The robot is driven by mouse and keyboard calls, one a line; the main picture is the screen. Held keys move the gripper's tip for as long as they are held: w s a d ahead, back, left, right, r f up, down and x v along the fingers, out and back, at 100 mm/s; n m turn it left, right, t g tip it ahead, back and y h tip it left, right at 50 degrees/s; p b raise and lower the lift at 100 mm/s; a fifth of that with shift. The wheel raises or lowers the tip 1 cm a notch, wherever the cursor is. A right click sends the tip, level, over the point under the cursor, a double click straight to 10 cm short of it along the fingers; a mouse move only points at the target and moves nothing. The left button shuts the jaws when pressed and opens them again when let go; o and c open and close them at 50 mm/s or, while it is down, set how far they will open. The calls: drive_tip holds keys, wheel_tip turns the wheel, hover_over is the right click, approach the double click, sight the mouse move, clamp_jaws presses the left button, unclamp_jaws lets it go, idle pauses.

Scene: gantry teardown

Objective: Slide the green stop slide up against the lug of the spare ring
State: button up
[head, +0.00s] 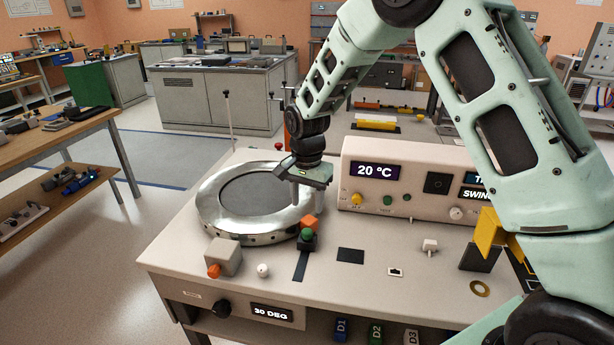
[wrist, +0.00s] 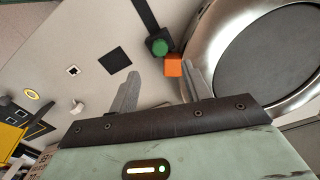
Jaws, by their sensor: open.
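The green stop slide (head: 307,236) is a green knob on a dark block at the ring end of a dark track (head: 301,266). It also shows in the wrist view (wrist: 159,46). The orange lug (head: 309,222) sits on the rim of the silver spare ring (head: 226,226). In the wrist view the lug (wrist: 173,65) lies right beside the slide; whether they touch I cannot tell. My gripper (head: 295,196) is above the right part of the ring. In the wrist view its two fingers (wrist: 160,88) are spread, with nothing between them.
A panel box (head: 400,185) reading 20 °C stands behind the slide. A grey block with an orange knob (head: 222,257) and a white ball knob (head: 263,270) are at the front left. A black square (head: 351,255) and a small white fitting (head: 430,246) lie to the right.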

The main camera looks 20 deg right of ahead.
wheel_tip(320, 180, up, 8)
drive_tip(key=shift+b, duration=0.35)
